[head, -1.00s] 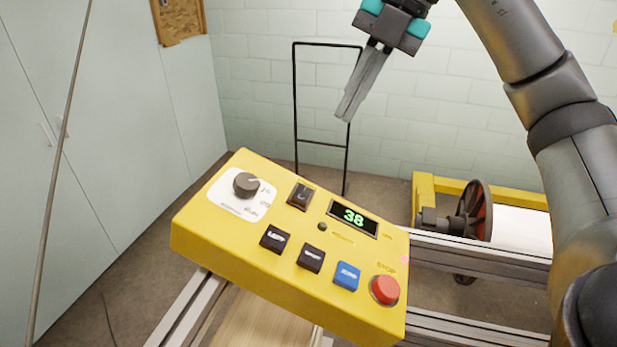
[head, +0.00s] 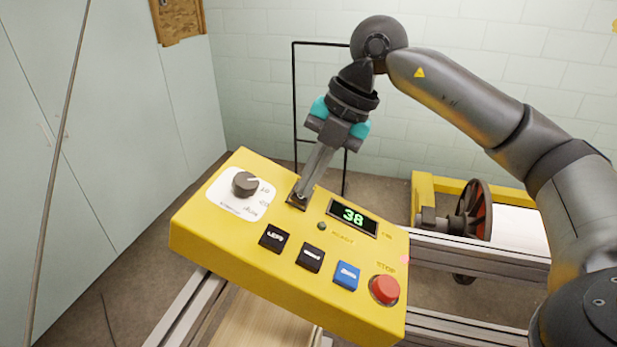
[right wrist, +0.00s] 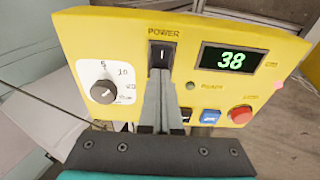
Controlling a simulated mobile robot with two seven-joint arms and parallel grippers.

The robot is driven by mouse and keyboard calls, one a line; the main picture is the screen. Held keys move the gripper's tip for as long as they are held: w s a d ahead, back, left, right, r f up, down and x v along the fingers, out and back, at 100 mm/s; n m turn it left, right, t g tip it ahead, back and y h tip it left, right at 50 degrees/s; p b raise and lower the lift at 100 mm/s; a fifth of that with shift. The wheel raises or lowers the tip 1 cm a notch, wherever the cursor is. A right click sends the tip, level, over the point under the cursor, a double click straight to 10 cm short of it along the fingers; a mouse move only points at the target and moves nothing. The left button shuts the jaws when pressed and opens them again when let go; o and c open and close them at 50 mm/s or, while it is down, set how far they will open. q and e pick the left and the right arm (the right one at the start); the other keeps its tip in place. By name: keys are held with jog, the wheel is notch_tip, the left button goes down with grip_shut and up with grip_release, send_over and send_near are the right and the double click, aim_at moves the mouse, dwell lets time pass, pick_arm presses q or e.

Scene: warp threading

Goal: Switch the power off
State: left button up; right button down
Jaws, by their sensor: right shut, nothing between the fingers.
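The yellow control box (head: 205,240) stands tilted in the head view. Its black power switch (head: 293,203) sits between the dial and the display, mostly covered by my right gripper's tips. In the right wrist view the power switch (right wrist: 161,52) shows under the label POWER, with a white line mark on it. My right gripper (head: 302,194) is shut and empty, its fingertips at the switch; contact cannot be told for certain. The display (head: 353,217) reads 38 in green. The small round lamp (head: 322,226) is dull green. My left gripper is not in view.
A black dial (head: 245,184) is left of the switch. Two black buttons, a blue button (head: 346,276) and a red stop button (head: 385,289) line the lower part. A black metal frame (head: 295,100) stands behind. Metal rails run below and right.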

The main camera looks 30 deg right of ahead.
jog(key=shift+a+f, duration=0.1)
jog(key=shift+f, duration=0.05)
jog(key=shift+s+a+f+t+h+b, duration=0.15)
jog(key=shift+f+t+h+b, duration=0.15)
jog(key=shift+b, duration=0.2)
jog(key=shift+d, duration=0.2)
jog(key=shift+w+d+r, duration=0.1)
jog(key=shift+w, duration=0.15)
jog(key=shift+w+d+p, duration=0.3)
jog(key=shift+d+p, duration=0.05)
jog(key=shift+d, duration=0.05)
